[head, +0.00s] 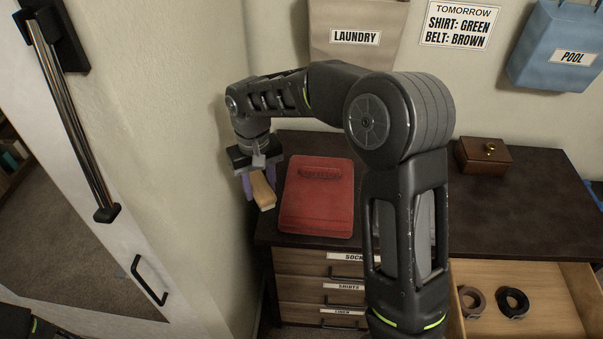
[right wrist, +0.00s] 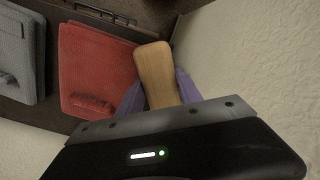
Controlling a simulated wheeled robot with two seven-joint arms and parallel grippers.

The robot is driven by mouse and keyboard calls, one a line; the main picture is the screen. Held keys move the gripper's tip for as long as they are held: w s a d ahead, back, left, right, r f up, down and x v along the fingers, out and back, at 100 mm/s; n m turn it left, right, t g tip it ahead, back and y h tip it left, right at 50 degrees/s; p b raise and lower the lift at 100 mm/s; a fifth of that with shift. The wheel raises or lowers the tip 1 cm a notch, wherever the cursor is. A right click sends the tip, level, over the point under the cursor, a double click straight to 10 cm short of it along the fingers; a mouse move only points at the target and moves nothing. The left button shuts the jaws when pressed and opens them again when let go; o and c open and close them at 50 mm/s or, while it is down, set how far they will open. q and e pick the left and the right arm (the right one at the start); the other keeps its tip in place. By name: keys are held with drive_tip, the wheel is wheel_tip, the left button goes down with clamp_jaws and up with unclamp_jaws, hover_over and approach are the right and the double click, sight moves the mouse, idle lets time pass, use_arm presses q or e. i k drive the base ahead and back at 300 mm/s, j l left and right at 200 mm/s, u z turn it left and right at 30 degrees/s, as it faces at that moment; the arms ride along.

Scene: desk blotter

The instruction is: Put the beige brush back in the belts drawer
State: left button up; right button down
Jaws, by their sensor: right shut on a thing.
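The beige brush (head: 263,192) is in my right gripper (head: 258,190), whose purple fingers are shut on it. In the head view it hangs at the left end of the dresser top, just left of the red folder. In the right wrist view the brush (right wrist: 156,72) sticks out from between the purple fingers (right wrist: 155,92). An open drawer (head: 535,305) at the lower right holds a brown rolled belt (head: 472,301) and a black rolled belt (head: 513,302); its label is not visible. My left gripper is not in view.
A red folder-like item (head: 318,195) lies on the dark dresser top (head: 400,140). A wooden box (head: 484,156) stands at the back right. Closed labelled drawers (head: 322,290) are at the left front. My right arm crosses the middle. The wall is close on the left.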

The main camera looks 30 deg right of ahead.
sight(553, 312)
drive_tip(key=k+l+z, duration=0.1)
drive_tip(key=k+l, duration=0.2)
drive_tip(key=k+l+z, duration=0.1)
drive_tip(key=k+l, duration=0.15)
drive_tip(key=l, duration=0.15)
drive_tip(key=k+l, duration=0.3)
drive_tip(key=k+l+z, duration=0.15)
drive_tip(key=l, duration=0.3)
drive_tip(key=k+l+z, duration=0.1)
drive_tip(key=k+l, duration=0.25)
drive_tip(key=k+l+z, duration=0.1)
drive_tip(key=l, duration=0.35)
drive_tip(key=i+l, duration=0.1)
drive_tip(key=i, duration=0.25)
